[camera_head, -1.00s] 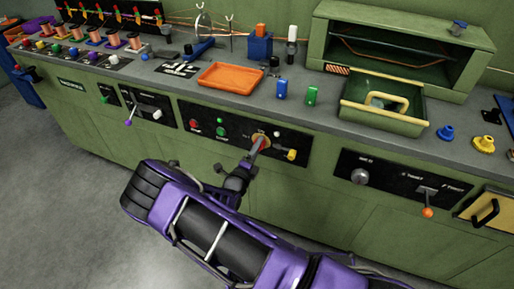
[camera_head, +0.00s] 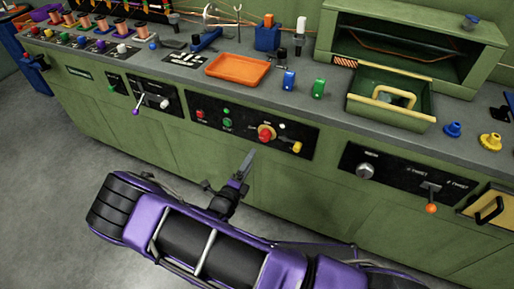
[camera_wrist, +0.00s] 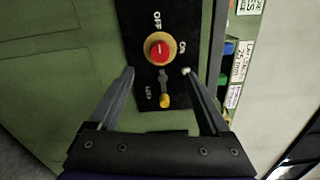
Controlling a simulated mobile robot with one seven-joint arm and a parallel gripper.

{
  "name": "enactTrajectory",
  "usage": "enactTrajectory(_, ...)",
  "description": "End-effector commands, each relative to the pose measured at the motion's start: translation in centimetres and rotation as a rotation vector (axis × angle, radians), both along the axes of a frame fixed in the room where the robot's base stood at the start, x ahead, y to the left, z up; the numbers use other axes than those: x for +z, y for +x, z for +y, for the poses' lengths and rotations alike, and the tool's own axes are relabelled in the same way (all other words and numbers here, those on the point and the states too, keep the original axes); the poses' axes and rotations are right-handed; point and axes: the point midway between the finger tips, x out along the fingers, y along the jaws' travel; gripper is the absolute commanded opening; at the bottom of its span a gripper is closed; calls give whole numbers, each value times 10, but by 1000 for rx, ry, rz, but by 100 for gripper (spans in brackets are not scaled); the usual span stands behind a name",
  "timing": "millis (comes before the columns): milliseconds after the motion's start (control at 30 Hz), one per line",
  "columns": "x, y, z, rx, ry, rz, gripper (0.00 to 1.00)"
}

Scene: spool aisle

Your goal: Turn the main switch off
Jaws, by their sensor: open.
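The main switch is a red rotary knob (camera_head: 266,133) on a round yellow plate, set in a black panel on the green cabinet front. In the wrist view the red knob (camera_wrist: 159,49) sits between the printed words OFF and ON. A pale mark shows on its face, but I cannot tell for sure which word it points to. My gripper (camera_head: 247,162) is below and in front of the knob, apart from it. In the wrist view my gripper (camera_wrist: 158,73) is open and empty, its fingers on either side of the panel's lower part.
A yellow-ended lever (camera_wrist: 165,100) lies close to the knob, between my fingers in the wrist view. Red and green buttons (camera_head: 227,123) are left of the knob. An orange tray (camera_head: 238,70) stands on the counter above. The floor in front is clear.

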Motion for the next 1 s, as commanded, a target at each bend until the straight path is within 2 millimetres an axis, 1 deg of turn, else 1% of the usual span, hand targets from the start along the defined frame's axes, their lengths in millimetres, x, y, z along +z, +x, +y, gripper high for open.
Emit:
enactTrajectory(33,1,-11,5,2,0,1,82)
enactTrajectory(100,0,-25,10,2,1,2,82)
enactTrajectory(200,0,-40,15,2,-1,1,82)
enactTrajectory(333,0,-53,19,1,-1,0,82)
enactTrajectory(500,0,-58,21,0,-1,-1,82)
enactTrajectory(1000,2,-57,21,-3,7,-4,82)
